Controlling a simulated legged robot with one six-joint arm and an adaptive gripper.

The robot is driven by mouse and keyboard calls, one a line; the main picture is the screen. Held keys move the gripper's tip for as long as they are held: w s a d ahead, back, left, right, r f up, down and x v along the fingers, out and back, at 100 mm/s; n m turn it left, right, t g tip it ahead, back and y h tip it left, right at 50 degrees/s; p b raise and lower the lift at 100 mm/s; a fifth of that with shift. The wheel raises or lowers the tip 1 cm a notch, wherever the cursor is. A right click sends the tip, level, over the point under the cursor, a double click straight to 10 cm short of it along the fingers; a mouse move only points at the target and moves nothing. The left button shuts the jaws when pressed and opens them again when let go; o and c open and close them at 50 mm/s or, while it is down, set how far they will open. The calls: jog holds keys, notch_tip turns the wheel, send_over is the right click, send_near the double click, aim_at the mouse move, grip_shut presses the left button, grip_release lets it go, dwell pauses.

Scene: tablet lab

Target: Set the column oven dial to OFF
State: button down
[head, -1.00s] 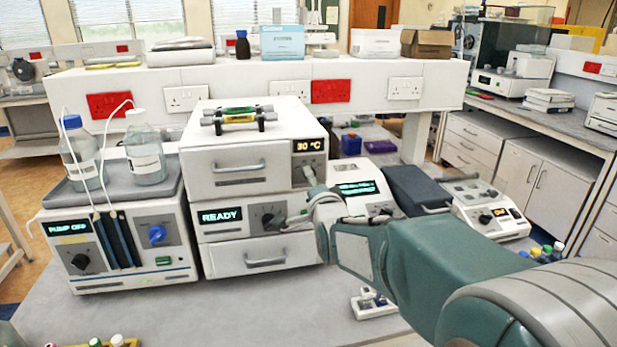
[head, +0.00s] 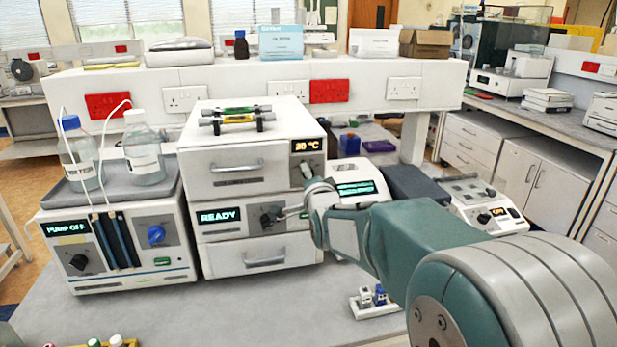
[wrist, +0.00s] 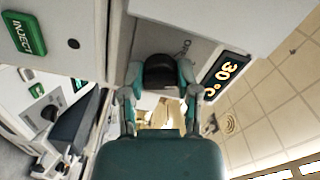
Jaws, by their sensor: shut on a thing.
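The column oven (head: 230,165) is the top white unit of the stack in the head view. Its amber display (head: 307,145) reads 30 °C, and the same display (wrist: 226,78) shows turned over in the wrist view. The black oven dial (wrist: 160,72) sits beside the display, between my fingertips. My gripper (wrist: 160,88) is shut on the dial, with one finger on either side. In the head view my gripper (head: 308,178) is at the oven's right front, and it mostly hides the dial.
Below the oven is a unit with a READY display (head: 220,216) and its own dark dial (head: 270,215). The pump unit (head: 120,245) with bottles on top stands at left. A small white rack (head: 375,303) stands on the bench under my arm.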

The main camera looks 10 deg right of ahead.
jog(key=shift+f, duration=0.1)
jog(key=n, duration=0.4)
jog(key=shift+f+n, duration=0.1)
jog(key=shift+n, duration=1.9)
jog(key=shift+c, duration=1.7)
grip_release()
